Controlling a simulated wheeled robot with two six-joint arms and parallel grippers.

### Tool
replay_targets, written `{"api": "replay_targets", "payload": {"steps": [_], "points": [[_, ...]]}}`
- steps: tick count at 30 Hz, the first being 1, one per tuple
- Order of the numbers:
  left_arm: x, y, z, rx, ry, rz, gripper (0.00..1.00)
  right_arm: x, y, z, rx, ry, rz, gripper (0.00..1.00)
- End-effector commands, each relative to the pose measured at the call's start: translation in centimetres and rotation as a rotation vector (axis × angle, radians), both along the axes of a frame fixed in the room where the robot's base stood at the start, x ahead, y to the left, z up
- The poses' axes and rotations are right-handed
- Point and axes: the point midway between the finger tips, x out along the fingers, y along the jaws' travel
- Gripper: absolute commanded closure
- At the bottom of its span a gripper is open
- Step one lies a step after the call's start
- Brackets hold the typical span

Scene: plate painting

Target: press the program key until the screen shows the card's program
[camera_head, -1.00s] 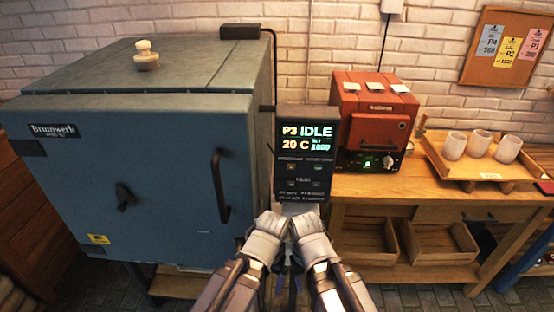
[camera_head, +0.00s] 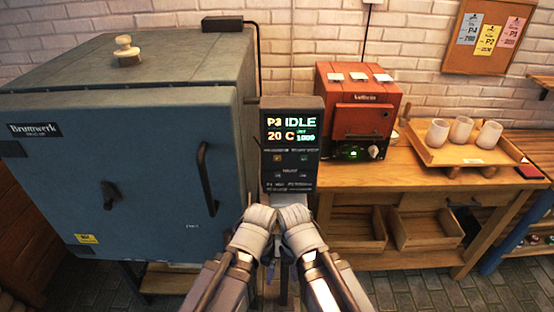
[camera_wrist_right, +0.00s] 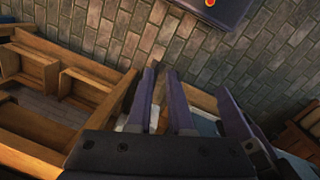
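The dark control panel (camera_head: 290,145) stands upright beside the blue kiln (camera_head: 120,190). Its screen (camera_head: 291,129) reads P3 IDLE, 20 C and a small set value that looks like 1000. Small keys sit below the screen; their labels are too small to read. My left gripper (camera_head: 260,213) and right gripper (camera_head: 291,213) are side by side just below the panel, apart from the keys as far as I can tell. In the right wrist view the right gripper's fingers (camera_wrist_right: 160,95) are a little apart and empty. The left fingers' gap is hidden.
A corkboard (camera_head: 489,38) holds three cards: grey P4, yellow P2 and pink P1, small print unclear. A small red kiln (camera_head: 357,100) with cards on top and a wooden tray (camera_head: 465,155) with three cups stand on the bench at right.

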Motion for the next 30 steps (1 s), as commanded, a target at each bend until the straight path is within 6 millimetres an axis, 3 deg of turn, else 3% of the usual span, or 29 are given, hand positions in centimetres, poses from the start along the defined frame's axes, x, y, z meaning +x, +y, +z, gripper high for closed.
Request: {"api": "replay_targets", "payload": {"steps": [5,30], "points": [[0.00,0.00,0.00,0.000,0.000,0.000,0.07,0.00,0.00,0.00,0.000,0.000,0.000,1.00],[0.00,0.00,0.00,0.000,0.000,0.000,0.07,0.00,0.00,0.00,0.000,0.000,0.000,1.00]]}}
